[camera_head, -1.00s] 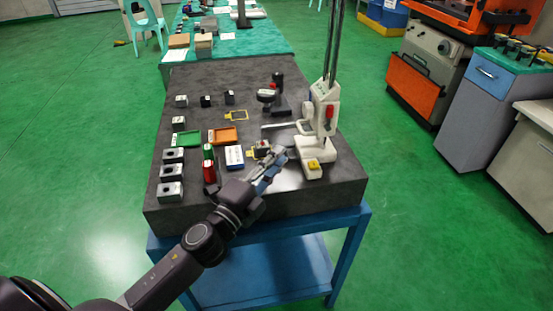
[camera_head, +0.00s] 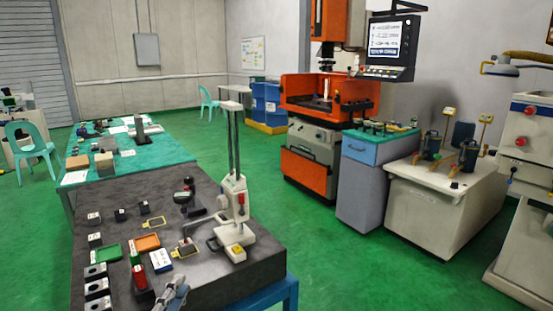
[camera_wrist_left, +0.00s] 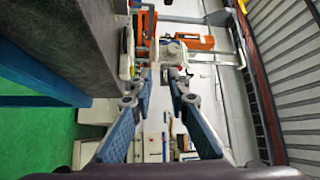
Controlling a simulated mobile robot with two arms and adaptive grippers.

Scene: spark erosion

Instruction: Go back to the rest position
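My left gripper (camera_head: 172,293) shows at the bottom edge of the head view, at the front of the dark granite table (camera_head: 225,272). In the left wrist view its two blue-padded fingers (camera_wrist_left: 163,82) stand apart with nothing between them, so it is open and empty. It is clear of the parts on the table. Most of my left arm is outside the head view. My right gripper is in neither view.
A white height gauge (camera_head: 233,215) stands on the table, near a small part in a yellow frame (camera_head: 185,249). The slab's side (camera_wrist_left: 65,40) is close in the wrist view. Green floor is free right of the table.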

